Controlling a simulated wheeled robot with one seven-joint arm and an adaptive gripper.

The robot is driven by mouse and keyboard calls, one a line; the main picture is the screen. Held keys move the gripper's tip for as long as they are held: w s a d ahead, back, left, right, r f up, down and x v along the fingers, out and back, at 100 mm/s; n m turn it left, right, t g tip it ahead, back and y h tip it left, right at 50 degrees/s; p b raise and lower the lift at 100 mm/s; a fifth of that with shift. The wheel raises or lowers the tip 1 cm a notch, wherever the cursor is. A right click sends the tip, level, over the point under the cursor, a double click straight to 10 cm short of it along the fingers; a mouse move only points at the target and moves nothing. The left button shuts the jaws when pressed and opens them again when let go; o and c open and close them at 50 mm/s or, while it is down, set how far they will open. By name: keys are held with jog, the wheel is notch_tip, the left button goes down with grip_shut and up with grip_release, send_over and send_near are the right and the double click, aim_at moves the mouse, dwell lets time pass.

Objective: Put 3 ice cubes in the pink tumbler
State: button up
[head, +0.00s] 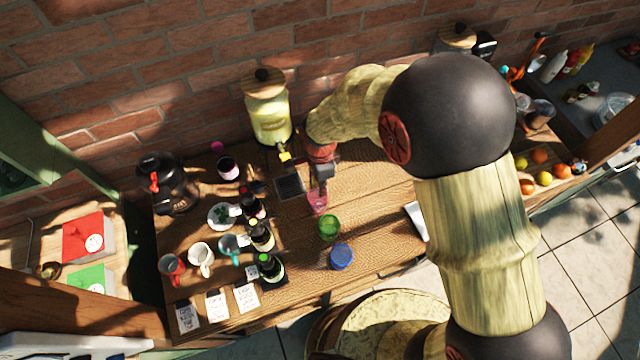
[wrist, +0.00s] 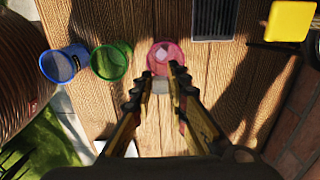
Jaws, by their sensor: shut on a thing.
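The pink tumbler (head: 317,203) stands on the wooden table, just below my gripper (head: 322,180) in the head view. In the wrist view the pink tumbler (wrist: 154,66) is seen from above, with a pale ice cube (wrist: 162,54) inside. My gripper (wrist: 160,80) is shut on a greyish, translucent ice cube (wrist: 160,87), held between the fingertips close to the tumbler's near rim in that view. Its height over the rim is hard to judge. The fingers partly hide the tumbler's near side.
A green tumbler (head: 329,228) and a blue tumbler (head: 341,257) stand beside the pink one. A dark drip grate (head: 290,187) lies under the yellow-tapped dispenser (head: 270,115). Bottles, mugs and a dark pitcher (head: 170,185) crowd the left. Bare wood (head: 385,215) lies right of the tumblers.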

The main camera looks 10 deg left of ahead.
jog(key=o, duration=0.8)
notch_tip(320, 180, up, 12)
dwell(0.3)
dwell(0.5)
